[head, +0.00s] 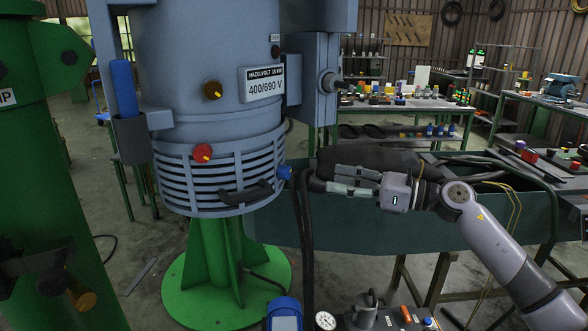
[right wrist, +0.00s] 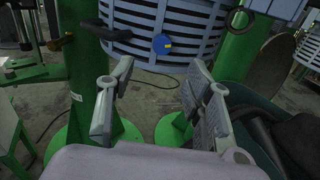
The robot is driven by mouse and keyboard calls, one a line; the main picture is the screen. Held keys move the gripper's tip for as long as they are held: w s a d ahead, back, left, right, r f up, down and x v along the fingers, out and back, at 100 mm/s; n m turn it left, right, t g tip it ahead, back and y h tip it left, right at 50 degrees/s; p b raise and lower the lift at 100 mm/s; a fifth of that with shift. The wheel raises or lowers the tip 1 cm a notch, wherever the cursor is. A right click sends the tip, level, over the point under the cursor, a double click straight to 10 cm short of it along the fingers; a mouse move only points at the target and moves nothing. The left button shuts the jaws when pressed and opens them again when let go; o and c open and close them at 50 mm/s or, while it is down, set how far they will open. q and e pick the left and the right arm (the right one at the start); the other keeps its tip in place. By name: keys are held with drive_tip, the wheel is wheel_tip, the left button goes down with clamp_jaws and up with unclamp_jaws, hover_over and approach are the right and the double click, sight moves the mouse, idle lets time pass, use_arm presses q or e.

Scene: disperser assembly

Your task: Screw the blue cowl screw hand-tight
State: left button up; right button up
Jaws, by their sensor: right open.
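The blue cowl screw (head: 285,173) sits at the right edge of the slatted cowl (head: 215,178), at the bottom of the grey motor. It also shows in the right wrist view as a round blue knob with a yellow mark (right wrist: 161,44). My right gripper (head: 318,181) comes in from the right, level with the screw and close to it. In the right wrist view its two fingers (right wrist: 160,68) are spread apart with nothing between them. The screw appears beyond the fingertips, roughly centred between them. My left gripper is in neither view.
A red knob (head: 202,153) and a black handle (head: 247,193) are on the cowl. Dark hoses (head: 304,225) hang beside the screw, left of my gripper. A green stand (head: 215,255) carries the motor. A dark green tub (head: 350,222) lies below my right arm.

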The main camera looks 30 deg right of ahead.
drive_tip(key=p, duration=0.2)
approach(289, 172)
drive_tip(key=x, duration=0.4)
drive_tip(key=shift+w+a+r, duration=0.15)
drive_tip(key=shift+r, duration=0.2)
drive_tip(key=p+x, duration=0.1)
drive_tip(key=x, duration=0.2)
drive_tip(key=shift+w+f, duration=0.15)
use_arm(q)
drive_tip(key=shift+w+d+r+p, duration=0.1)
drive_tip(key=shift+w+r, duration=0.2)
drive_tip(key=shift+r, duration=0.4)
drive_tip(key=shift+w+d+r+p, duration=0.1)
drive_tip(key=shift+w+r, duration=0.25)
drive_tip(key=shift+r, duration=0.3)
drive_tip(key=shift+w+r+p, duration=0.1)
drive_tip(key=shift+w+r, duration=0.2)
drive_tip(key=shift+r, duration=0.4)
use_arm(e)
drive_tip(key=shift+w+a+f, duration=0.1)
drive_tip(key=shift+w+a, duration=0.3)
drive_tip(key=shift+w, duration=0.05)
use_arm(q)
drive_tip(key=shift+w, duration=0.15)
use_arm(e)
clamp_jaws()
